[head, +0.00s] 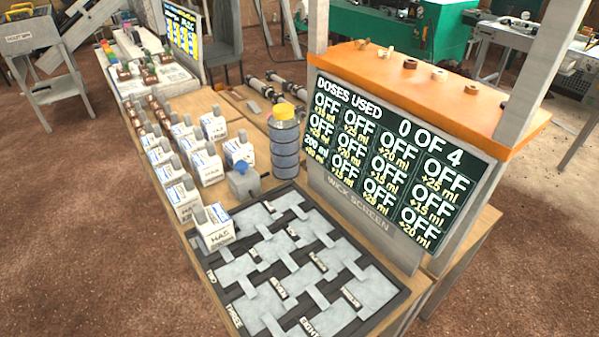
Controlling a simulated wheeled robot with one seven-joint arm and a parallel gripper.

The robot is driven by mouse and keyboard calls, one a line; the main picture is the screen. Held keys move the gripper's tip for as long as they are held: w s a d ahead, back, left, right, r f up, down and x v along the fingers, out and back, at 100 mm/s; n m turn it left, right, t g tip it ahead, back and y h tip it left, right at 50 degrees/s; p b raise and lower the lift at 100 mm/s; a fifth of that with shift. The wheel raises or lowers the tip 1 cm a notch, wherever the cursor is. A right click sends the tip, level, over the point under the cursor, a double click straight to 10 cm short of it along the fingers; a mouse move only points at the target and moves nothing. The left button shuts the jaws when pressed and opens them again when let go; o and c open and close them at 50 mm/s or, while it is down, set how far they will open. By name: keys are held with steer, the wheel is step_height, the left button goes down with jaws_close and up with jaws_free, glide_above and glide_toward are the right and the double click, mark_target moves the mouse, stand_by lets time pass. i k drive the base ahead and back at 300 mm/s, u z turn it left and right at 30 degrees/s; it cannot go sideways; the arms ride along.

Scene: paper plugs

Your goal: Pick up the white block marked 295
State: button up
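Several white blocks with grey tops and blue-and-white labels stand in rows on the left part of the wooden table (258,133). The nearest white block (214,234) bears dark lettering that looks like "HAE". Others include one at the right of the group (238,152), one behind it (213,124) and one in the left row (183,200). Their marks are too small to read, so I cannot tell which one is marked 295. My gripper is not in view.
A woven grey board (290,265) fills the near table, beside a green screen (385,160) under an orange shelf (420,95). A yellow-capped bottle (284,142) and a blue-knobbed grey block (243,183) stand close to the white blocks. Brown floor is open at left.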

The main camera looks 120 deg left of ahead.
mark_target(238, 149)
steer(key=i, duration=0.8)
steer(key=u, duration=2.55)
steer(key=i, duration=4.95)
steer(key=u, duration=2.9)
steer(key=i, duration=3.25)
